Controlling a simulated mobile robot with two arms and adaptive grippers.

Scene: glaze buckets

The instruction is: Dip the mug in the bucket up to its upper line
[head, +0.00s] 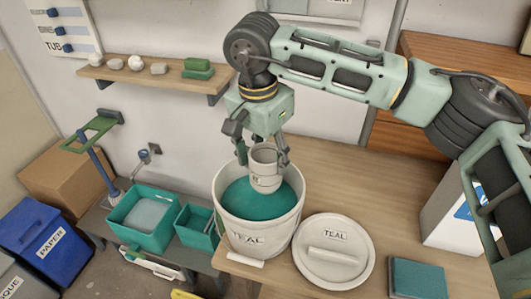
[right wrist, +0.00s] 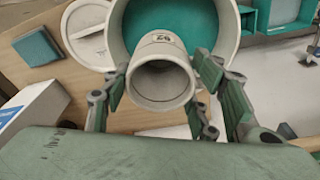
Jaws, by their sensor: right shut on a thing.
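My right gripper (head: 263,150) is shut on a pale grey mug (head: 264,170), one finger on each side. The mug is upright, with its open top up and a dark mark on its side. It hangs over the bucket (head: 257,230), a white one labelled TEAL, with its lower part inside the mouth. Teal glaze (head: 240,200) fills the bucket below the rim. I cannot tell whether the mug's base touches the glaze. In the right wrist view the mug (right wrist: 160,85) shows empty inside, between the fingers. My left gripper is not in view.
A white lid (head: 334,268) marked TEAL lies right of the bucket, beside a teal block (head: 416,278). A white box (head: 450,215) stands further right. Teal bins (head: 143,220) sit on a lower bench at left. A shelf (head: 150,76) hangs behind.

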